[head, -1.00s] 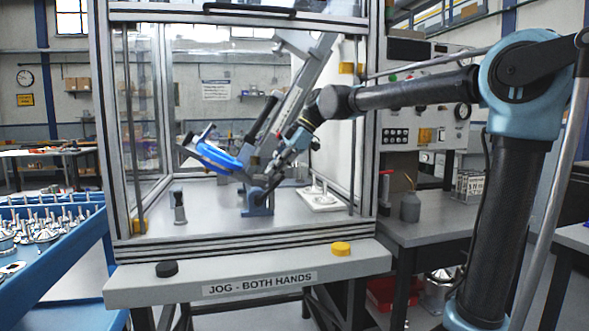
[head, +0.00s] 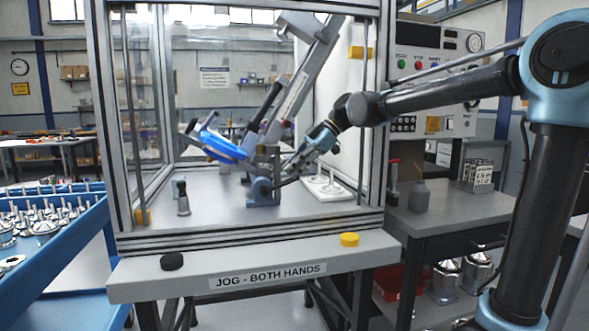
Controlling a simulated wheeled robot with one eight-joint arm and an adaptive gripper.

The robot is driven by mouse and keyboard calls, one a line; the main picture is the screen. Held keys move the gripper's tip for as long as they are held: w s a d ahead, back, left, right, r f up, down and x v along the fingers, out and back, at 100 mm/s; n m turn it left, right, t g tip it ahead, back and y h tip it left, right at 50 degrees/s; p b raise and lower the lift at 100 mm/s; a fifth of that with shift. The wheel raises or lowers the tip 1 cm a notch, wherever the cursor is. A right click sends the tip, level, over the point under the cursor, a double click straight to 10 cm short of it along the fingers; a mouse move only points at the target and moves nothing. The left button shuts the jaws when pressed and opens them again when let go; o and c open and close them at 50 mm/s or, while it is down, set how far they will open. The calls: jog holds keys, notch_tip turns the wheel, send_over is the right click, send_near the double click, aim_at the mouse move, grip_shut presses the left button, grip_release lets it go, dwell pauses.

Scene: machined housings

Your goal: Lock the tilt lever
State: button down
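Inside the framed enclosure, a tilted fixture with a long grey slanted column (head: 305,85) and a blue curved part (head: 222,147) leans over a blue-grey pivot bracket (head: 263,197). A thin dark bar, which looks like the tilt lever (head: 280,184), runs from the round pivot up to the right. My gripper (head: 294,172) reaches in from the right and is at or very near the bar's outer end. Its fingers are small and dark here, so I cannot tell whether they touch or grip the bar.
Enclosure posts (head: 374,110) stand close to my arm. A white plate (head: 327,188) with upright parts lies right of the bracket. A small grey post (head: 182,198) stands left. A yellow button (head: 349,239) and a black button (head: 172,261) sit on the front ledge.

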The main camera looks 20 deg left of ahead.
jog(key=shift+w+d+f, duration=0.1)
jog(key=shift+d+f, duration=0.05)
jog(key=shift+f, duration=0.05)
notch_tip(320, 180, up, 10)
jog(key=shift+r, duration=0.15)
dwell(0.6)
dwell(0.4)
